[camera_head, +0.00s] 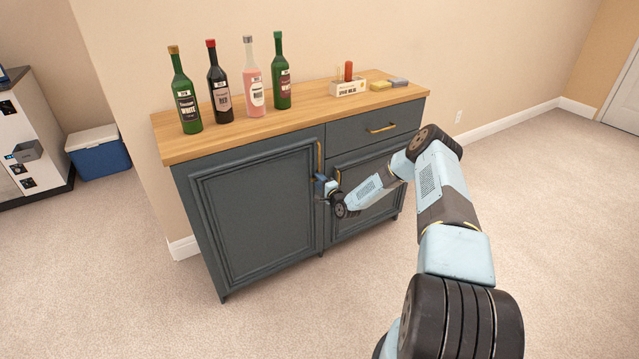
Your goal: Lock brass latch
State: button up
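The dark blue-grey cabinet (255,205) has a wooden top and stands against the wall, its doors looking shut. A vertical brass piece (319,157) is at the upper right edge of the left door, and another small brass piece (338,177) shows at the left edge of the right door. I cannot tell which of them is the brass latch, or whether it is locked. My gripper (322,186) is at the seam between the two doors, just below the vertical brass piece. It covers part of the seam; its fingers are too small to read, and contact is unclear.
Several bottles (222,95) stand on the left of the cabinet top. A small caddy (348,88) and sponges (391,83) are on the right. A brass-handled drawer (362,127) is above the right door. A blue cooler (101,158) stands left; the front carpet is clear.

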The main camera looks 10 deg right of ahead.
jog(key=shift+s, duration=0.1)
jog(key=v, duration=1.3)
jog(key=shift+s, duration=0.25)
jog(key=shift+d+r, duration=0.1)
jog(key=shift+d, duration=0.05)
